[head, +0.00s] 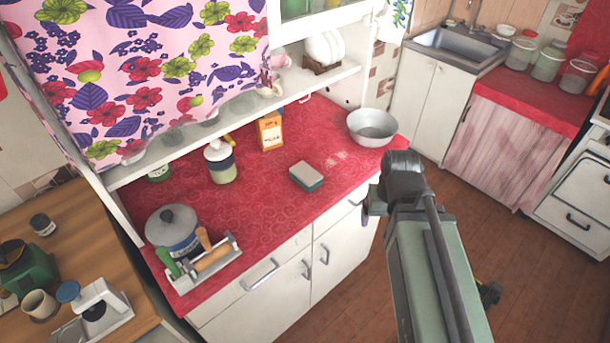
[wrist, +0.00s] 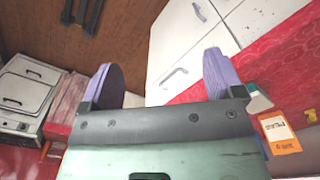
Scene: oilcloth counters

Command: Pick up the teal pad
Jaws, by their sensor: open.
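The teal pad (head: 306,176) is a small block with a grey top and teal lower side. It lies flat on the red counter, right of the orange box. In the wrist view the pad (wrist: 258,99) shows at the right, partly hidden behind my gripper. My gripper (wrist: 163,78) has two purple fingers spread apart with nothing between them. In the head view my gripper (head: 371,205) is right of the pad, off the counter's front edge, mostly hidden by my arm.
On the red counter (head: 262,210) stand a metal bowl (head: 372,128), an orange box (head: 270,132), a lidded jar (head: 220,160), a grey-lidded pot (head: 173,230) and a utensil tray (head: 205,268). A shelf (head: 320,84) overhangs the back. The counter around the pad is clear.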

